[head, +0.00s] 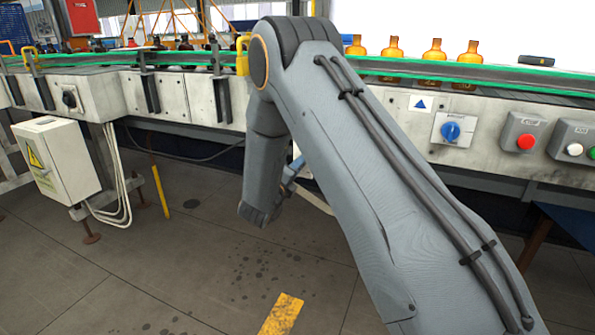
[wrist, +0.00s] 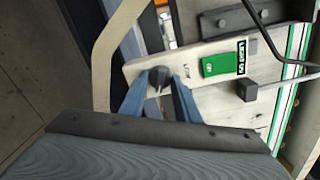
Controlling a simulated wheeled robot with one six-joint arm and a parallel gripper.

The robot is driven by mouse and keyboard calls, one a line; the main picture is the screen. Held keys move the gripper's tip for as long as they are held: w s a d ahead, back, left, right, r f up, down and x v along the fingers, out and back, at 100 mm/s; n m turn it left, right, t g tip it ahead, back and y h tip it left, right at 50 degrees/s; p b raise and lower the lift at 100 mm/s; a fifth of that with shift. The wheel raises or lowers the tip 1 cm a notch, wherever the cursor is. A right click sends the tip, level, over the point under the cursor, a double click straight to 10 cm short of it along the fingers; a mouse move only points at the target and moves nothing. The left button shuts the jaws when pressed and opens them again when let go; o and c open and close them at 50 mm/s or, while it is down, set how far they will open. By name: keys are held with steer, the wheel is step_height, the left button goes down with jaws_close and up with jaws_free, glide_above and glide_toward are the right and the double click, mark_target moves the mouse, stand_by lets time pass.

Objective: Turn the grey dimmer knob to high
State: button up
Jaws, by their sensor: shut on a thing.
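The grey dimmer knob (wrist: 158,76) is a small dark knob on a pale plate in the wrist view. My gripper (wrist: 160,88) has its two blue-grey fingers on either side of the knob, shut on it. The fingers cover part of the knob, and I cannot tell which setting it points to. In the head view my arm hides the knob, and only a bit of a blue finger (head: 293,170) shows beside the wrist.
A green label (wrist: 221,64) sits on the plate beside the knob. A pale curved bar (wrist: 104,62) runs close on the left. In the head view a blue knob (head: 450,131) and red button (head: 525,141) lie right of my arm, below the bottle conveyor (head: 510,78).

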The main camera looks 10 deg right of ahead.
steer(key=shift+s+f+m, duration=0.1)
steer(key=shift+f+m, duration=0.05)
steer(key=shift+m, duration=0.45)
steer(key=shift+b, duration=0.3)
steer(key=o, duration=1)
steer(key=shift+v, duration=3.9)
